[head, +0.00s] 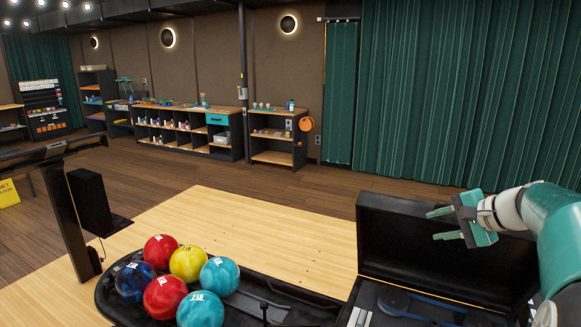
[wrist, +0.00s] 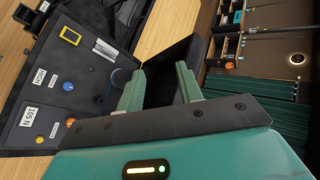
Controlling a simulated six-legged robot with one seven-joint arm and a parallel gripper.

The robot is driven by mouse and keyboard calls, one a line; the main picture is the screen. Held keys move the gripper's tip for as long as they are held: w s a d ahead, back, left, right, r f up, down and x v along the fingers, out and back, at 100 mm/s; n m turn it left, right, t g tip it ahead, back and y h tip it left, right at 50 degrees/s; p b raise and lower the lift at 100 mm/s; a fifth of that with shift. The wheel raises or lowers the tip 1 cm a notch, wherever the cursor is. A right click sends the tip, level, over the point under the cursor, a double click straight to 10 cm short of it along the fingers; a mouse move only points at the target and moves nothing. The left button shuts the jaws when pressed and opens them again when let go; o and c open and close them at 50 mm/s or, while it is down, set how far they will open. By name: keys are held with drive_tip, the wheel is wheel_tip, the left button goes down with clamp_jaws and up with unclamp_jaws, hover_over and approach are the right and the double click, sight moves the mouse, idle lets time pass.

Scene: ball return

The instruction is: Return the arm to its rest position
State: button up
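My gripper (head: 441,225) is at the right of the head view, with its two green fingers apart and nothing between them. It points left, above the open black case (head: 385,240). My teal and white arm comes in from the right edge. In the wrist view my gripper (wrist: 160,88) also shows its two fingers spread and empty. The case's dark inner panel (wrist: 75,85), with labels and knobs, lies at the left of that view.
A black ball tray (head: 250,308) holds several balls, among them a yellow ball (head: 187,262) and a red ball (head: 161,249). A dark post (head: 68,215) stands at the left. Shelves (head: 185,130) and green curtains (head: 460,90) line the back.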

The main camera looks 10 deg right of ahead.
drive_tip(key=s+a+f+n+g+h, duration=0.15)
drive_tip(key=s+a+n, duration=0.45)
drive_tip(key=a, duration=0.6)
drive_tip(key=s+a+f+n+g+h, duration=0.1)
drive_tip(key=s+a+f+n+g, duration=0.2)
drive_tip(key=s+a, duration=0.65)
drive_tip(key=s+a+f+n+h, duration=0.2)
drive_tip(key=s+a+f+n, duration=0.2)
drive_tip(key=s+a+n, duration=0.1)
drive_tip(key=shift+s+a+f, duration=0.2)
drive_tip(key=shift+s+f, duration=0.2)
drive_tip(key=shift+s, duration=0.45)
drive_tip(key=shift+d, duration=0.15)
